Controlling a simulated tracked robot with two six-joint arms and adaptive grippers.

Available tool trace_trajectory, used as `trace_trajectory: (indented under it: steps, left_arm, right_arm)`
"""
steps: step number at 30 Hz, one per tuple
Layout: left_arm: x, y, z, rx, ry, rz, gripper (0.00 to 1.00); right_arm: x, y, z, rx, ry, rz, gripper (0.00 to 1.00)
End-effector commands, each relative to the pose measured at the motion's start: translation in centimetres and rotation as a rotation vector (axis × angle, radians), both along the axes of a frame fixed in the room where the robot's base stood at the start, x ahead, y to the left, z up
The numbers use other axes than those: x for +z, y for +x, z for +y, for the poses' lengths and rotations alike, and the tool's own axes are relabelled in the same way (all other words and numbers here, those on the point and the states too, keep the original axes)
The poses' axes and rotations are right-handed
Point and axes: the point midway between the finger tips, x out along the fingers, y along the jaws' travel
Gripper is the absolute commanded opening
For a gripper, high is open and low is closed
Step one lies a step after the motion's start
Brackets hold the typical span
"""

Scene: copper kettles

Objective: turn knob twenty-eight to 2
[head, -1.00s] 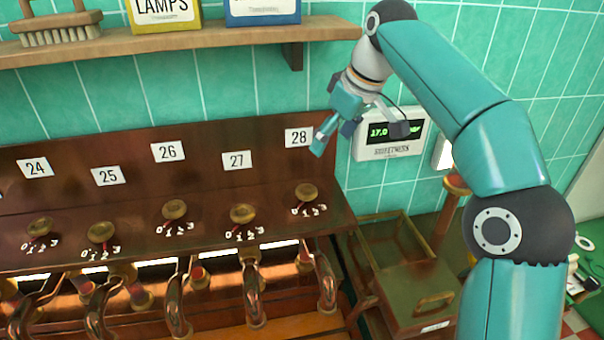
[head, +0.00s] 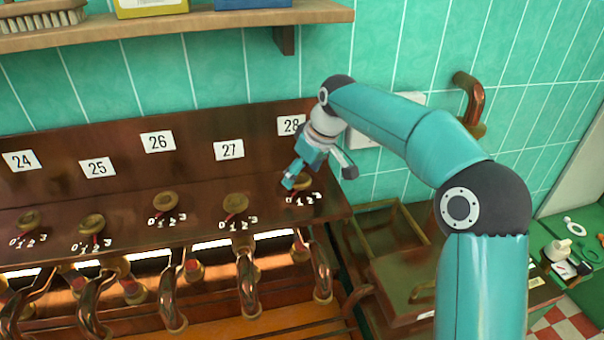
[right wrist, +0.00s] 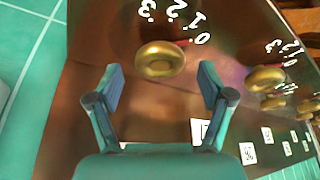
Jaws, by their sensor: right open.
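Knob twenty-eight (head: 303,184) is a round brass knob on the dark wooden panel under the 28 label (head: 288,125), partly hidden by my right gripper in the head view. My right gripper (head: 320,176) is open just above it, pointing down. In the right wrist view the knob (right wrist: 160,60) lies between and just beyond the open fingertips (right wrist: 162,82), apparently untouched. The digits 0 to 3 (right wrist: 176,18) curve around its far side. Its red pointer (right wrist: 183,42) points toward the 0. My left gripper is not in view.
Knob 27 (head: 235,203) stands to the left, with further numbered knobs beyond. Copper pipes (head: 250,285) run below the panel. A wooden shelf (head: 200,22) hangs above. An open wooden box (head: 380,230) is at lower right. Green tiles (head: 150,80) back the panel.

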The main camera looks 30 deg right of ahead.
Motion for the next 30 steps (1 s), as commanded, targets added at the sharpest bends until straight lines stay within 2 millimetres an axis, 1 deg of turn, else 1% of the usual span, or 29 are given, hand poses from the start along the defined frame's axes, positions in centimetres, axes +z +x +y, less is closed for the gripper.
trace_trajectory:
  steps: [4, 12, 13, 20, 21, 23, 24, 30]
  left_arm:
    - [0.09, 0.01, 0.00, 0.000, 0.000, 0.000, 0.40]
    - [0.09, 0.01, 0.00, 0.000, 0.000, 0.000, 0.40]
    - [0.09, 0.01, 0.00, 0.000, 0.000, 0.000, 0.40]
    - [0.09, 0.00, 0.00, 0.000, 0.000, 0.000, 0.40]
    - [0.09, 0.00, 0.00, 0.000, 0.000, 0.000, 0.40]
    - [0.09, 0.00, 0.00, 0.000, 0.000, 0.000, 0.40]
    - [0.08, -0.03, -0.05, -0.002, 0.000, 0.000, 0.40]
    - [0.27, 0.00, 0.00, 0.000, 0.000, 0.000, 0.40]
  right_arm:
    - [-0.83, 0.30, 0.08, -0.001, 0.000, 0.000, 0.80]
    - [-1.00, 0.36, 0.08, -0.001, -0.001, 0.000, 0.80]
    - [-1.00, 0.36, 0.08, -0.001, -0.001, 0.000, 0.79]
    - [-0.97, 0.35, 0.07, -0.001, -0.001, 0.000, 0.40]
    - [-0.97, 0.35, 0.07, -0.001, -0.001, 0.000, 0.34]
    - [-0.97, 0.35, 0.07, -0.001, 0.000, -0.001, 0.24]
    - [-0.99, 0.45, -0.21, 0.000, -0.001, -0.001, 0.20]
    - [-0.90, 0.40, 0.08, 0.011, -0.001, 0.000, 0.20]
